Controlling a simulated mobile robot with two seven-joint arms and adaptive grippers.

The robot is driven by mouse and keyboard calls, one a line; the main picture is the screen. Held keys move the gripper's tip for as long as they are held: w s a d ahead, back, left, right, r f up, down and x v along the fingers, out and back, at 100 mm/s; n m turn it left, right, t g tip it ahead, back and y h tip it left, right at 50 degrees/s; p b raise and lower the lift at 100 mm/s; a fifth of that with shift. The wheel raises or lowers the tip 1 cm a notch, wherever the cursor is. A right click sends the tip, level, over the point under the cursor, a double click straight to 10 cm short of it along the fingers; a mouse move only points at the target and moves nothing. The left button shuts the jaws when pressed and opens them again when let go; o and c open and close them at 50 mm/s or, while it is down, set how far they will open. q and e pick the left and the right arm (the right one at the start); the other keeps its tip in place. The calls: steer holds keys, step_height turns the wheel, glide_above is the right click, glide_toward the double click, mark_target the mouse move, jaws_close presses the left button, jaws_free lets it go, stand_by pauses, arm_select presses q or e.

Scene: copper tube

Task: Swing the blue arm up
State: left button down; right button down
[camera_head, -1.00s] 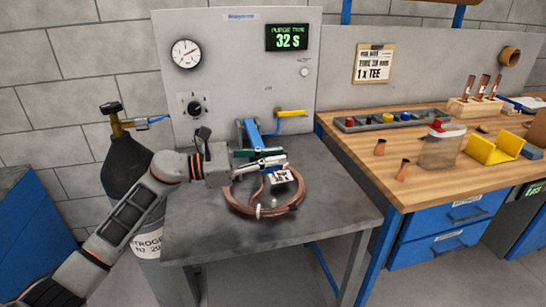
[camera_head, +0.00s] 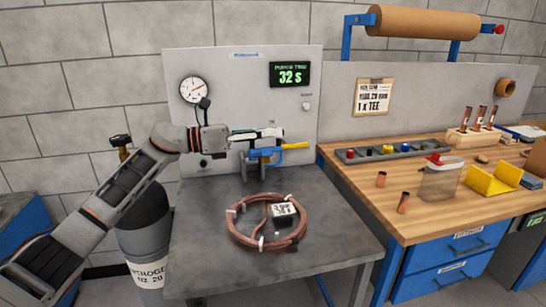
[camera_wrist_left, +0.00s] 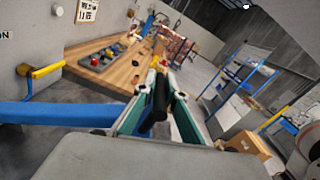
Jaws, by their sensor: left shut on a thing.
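The blue arm (camera_head: 263,155) is mounted low on the front of the grey panel; it is partly hidden by my gripper. In the left wrist view the blue arm (camera_wrist_left: 55,115) runs in from the left edge to my fingers. My left gripper (camera_head: 270,135) is at the blue arm in front of the panel, above the grey bench. In the left wrist view my left gripper (camera_wrist_left: 162,105) is shut on the black grip (camera_wrist_left: 160,97) of the blue arm, which lies between the fingers. My right gripper is not in view.
A yellow lever (camera_head: 294,146) sticks out just right of the blue arm. A copper coil (camera_head: 240,235) with a labelled block (camera_head: 284,212) lies on the grey bench (camera_head: 340,240) below. A gas cylinder (camera_head: 140,235) stands at left. A wooden workbench (camera_head: 360,180) stands at right.

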arm_select(q)
steer(key=shift+w+a+r+n+b, duration=0.2)
steer(key=shift+w+r+n, duration=0.1)
steer(key=shift+w+r, duration=0.35)
steer(key=shift+w+a+r+n+b, duration=0.15)
steer(key=shift+w+r+n, duration=0.15)
steer(key=shift+w+r, duration=0.25)
steer(key=shift+w+a+r, duration=0.15)
steer(key=shift+w+r, duration=0.25)
steer(key=shift+r, duration=0.1)
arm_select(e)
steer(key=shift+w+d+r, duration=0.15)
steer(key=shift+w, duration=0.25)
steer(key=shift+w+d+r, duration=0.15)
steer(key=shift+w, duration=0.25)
arm_select(q)
steer(key=c, duration=2.1)
jaws_free()
steer(key=shift+s+a, duration=0.15)
steer(key=shift+a, duration=0.3)
steer(key=v, duration=1.1)
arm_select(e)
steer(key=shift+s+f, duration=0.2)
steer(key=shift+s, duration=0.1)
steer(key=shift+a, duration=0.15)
